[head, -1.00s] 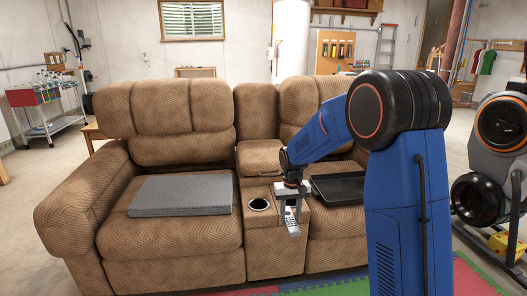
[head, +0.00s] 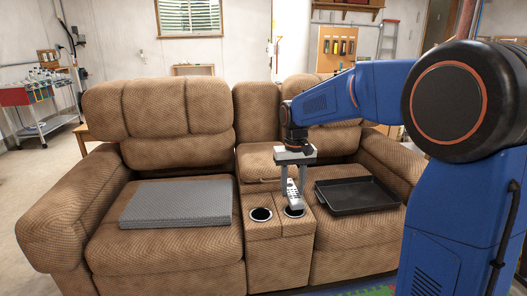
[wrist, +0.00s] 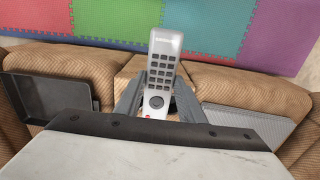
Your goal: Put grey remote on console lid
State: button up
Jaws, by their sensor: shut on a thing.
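The grey remote (head: 291,197) is held in my gripper (head: 293,181) above the right cup holder of the console, tilted in the head view. In the wrist view the remote (wrist: 161,72) shows its dark buttons, and the two fingers (wrist: 158,98) are closed on its sides near the lower end. The console lid (head: 258,161) is the brown padded part behind the cup holders, between the seats. It lies behind and left of my gripper and is partly hidden by it. It is bare where visible.
Two cup holders (head: 261,214) sit in the console front. A grey folded pad (head: 178,203) lies on the left seat, and a black tray (head: 355,194) on the right seat, close to my gripper. The sofa backrests (head: 180,107) rise behind.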

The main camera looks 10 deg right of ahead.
aim_at(267, 157)
jog(key=i, duration=1.65)
